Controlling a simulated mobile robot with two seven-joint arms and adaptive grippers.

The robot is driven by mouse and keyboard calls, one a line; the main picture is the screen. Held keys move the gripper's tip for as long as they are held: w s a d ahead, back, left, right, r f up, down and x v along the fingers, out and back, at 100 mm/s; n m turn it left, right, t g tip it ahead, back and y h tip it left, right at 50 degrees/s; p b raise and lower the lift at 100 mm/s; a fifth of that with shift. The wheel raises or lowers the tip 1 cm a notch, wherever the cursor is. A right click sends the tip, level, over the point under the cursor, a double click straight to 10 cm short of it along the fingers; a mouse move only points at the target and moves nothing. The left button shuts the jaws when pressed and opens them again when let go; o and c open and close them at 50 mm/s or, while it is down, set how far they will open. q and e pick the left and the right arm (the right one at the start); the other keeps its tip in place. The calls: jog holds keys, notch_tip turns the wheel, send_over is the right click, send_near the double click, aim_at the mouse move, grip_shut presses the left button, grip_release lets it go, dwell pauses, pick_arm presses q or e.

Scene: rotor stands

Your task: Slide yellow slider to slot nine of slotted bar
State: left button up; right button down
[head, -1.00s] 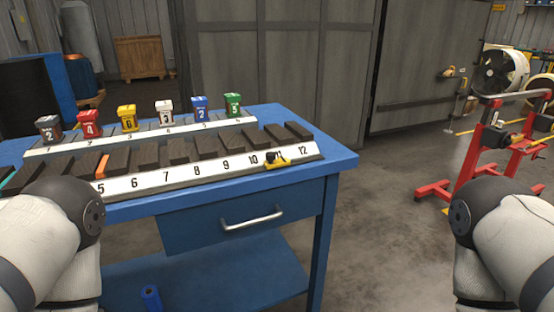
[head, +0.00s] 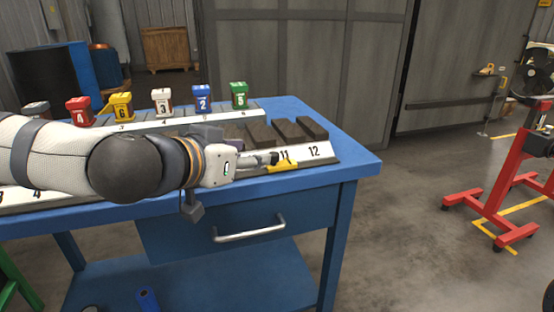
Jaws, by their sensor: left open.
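The yellow slider (head: 283,166) sits on the white front face of the slotted bar (head: 322,152), at the label 11 and left of 12. The bar has dark blocks along its top, and my left arm covers most of its middle labels, nine among them. My left gripper (head: 272,159) has come in from the left, low over the bar's front. Its open fingertips are at the slider's left and upper side; I cannot tell whether they touch it. My right gripper is out of view.
The bar stands on a blue table (head: 356,163) with a drawer handle (head: 249,230). Behind it is a rack with numbered coloured blocks, such as a green one (head: 239,95) and a blue one (head: 203,98). A red stand (head: 505,190) is on the floor at right.

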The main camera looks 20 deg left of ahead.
pick_arm(q)
jog(key=b, duration=0.2)
send_near(282, 160)
jog(key=w, duration=0.3)
jog(key=shift+w+f, duration=0.35)
jog(key=shift+w, duration=0.35)
jog(key=shift+r, duration=0.1)
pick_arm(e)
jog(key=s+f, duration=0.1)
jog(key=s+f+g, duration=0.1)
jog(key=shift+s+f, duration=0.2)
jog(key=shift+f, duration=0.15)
pick_arm(q)
grip_shut()
